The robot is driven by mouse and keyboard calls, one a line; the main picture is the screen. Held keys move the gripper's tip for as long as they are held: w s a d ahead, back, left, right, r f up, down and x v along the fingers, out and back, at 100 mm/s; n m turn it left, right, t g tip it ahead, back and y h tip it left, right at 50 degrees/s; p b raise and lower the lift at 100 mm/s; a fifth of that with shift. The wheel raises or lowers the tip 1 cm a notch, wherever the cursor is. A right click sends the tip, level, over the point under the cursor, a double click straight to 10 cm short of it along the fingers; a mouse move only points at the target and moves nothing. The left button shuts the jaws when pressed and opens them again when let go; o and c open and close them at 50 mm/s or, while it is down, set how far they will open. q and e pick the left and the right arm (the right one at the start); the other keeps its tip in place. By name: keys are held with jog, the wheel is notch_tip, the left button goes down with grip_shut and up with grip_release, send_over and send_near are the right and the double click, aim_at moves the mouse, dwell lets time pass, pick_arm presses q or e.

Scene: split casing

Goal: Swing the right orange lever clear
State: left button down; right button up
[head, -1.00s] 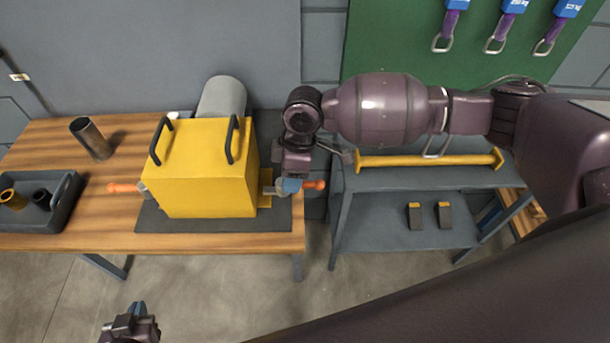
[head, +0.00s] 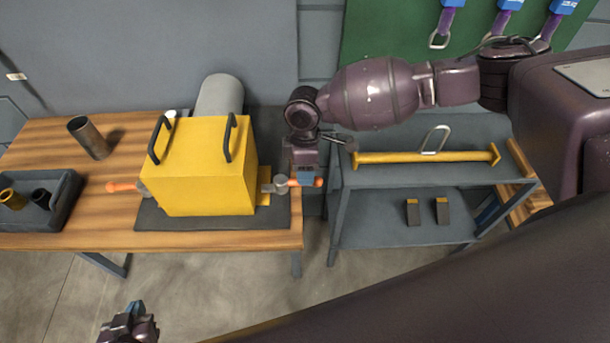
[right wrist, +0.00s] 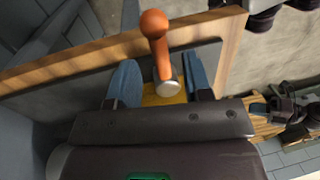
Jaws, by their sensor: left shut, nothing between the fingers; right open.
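The yellow casing (head: 208,180) stands on a dark mat on the wooden table, with two black handles on top. The right orange lever (head: 318,183) sticks out to the right from a grey metal pivot (head: 268,187). My right gripper (head: 305,180) is over the lever and hides its middle. In the right wrist view the lever (right wrist: 160,50) lies between the two open blue fingers, with gaps on both sides. The left orange lever (head: 122,187) points left from the casing. My left gripper (head: 136,308) is shut and empty, low in front of the table.
A grey tray (head: 62,205) with small cylindrical parts is at the table's left, near a dark metal tube (head: 88,138). A grey shelf cart (head: 400,178) with a yellow bar (head: 425,158) stands right of the table. A narrow gap separates them.

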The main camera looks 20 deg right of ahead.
jog(key=shift+s+f, duration=0.2)
jog(key=shift+f, duration=1.15)
grip_shut()
